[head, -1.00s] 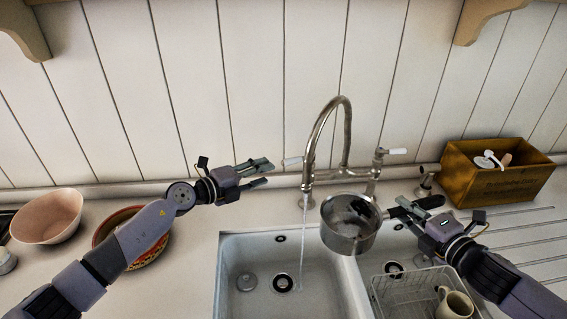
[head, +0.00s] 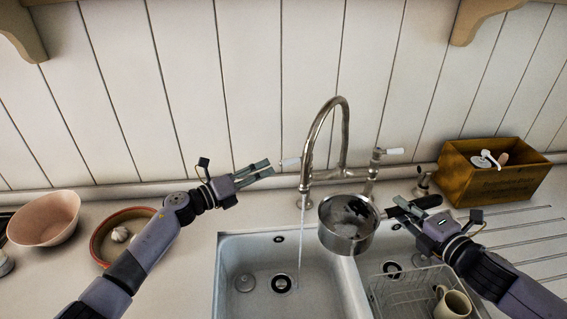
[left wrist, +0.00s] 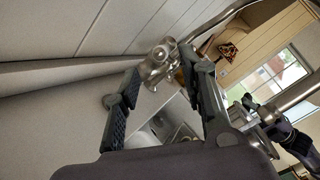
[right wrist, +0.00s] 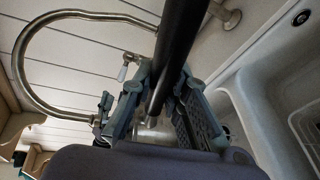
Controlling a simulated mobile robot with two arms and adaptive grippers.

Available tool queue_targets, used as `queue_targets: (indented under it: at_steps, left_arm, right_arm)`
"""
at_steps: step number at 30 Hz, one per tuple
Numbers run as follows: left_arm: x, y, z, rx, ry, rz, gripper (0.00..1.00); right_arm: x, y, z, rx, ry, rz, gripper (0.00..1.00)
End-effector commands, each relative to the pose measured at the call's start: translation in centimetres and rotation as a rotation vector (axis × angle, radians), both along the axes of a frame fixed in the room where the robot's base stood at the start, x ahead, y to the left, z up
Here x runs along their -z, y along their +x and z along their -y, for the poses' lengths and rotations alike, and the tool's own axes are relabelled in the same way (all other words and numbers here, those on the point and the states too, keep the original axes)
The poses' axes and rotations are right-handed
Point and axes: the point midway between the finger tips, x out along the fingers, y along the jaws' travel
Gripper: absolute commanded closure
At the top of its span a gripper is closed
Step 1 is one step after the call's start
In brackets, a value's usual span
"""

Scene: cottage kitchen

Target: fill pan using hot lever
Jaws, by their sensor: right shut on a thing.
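The steel tap (head: 343,140) has a white-tipped left lever (head: 290,162) and a white-tipped right lever (head: 393,151). A thin water stream (head: 300,245) falls from its spout into the left basin. The steel pan (head: 348,240) hangs upright to the right of the stream, above the divider between the basins. My right gripper (head: 398,214) is shut on the pan's black handle, which also shows in the right wrist view (right wrist: 182,45). My left gripper (head: 266,169) is open and empty, its fingertips just left of the left lever; its spread fingers show in the left wrist view (left wrist: 160,92).
A wire rack (head: 400,290) with a cream mug (head: 453,304) stands in the right basin. A wooden box (head: 495,180) with utensils is at the back right. A pink bowl (head: 45,225) and a red-rimmed bowl (head: 105,238) stand on the left counter.

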Motion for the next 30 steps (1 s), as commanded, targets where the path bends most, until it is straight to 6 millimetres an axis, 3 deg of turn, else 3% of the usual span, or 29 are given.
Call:
queue_targets:
  at_steps: [7, 12, 25, 30]
  left_arm:
    - [-0.1, 3.4, 4.0, 0.002, -0.002, -0.001, 0.62]
    - [-0.1, 4.7, 5.4, -0.001, -0.001, -0.002, 0.62]
    - [0.0, 5.2, 6.1, 0.000, 0.002, -0.001, 0.62]
    - [0.0, 5.2, 6.0, 0.000, 0.002, -0.001, 0.72]
  right_arm:
    - [-0.2, 0.0, 0.0, 0.000, 0.002, 0.002, 1.00]
    - [-0.2, 0.0, 0.0, 0.000, 0.002, 0.002, 1.00]
    - [-0.2, 0.0, 0.0, 0.000, 0.002, 0.002, 1.00]
    - [-0.2, 0.0, 0.0, 0.000, 0.002, 0.002, 1.00]
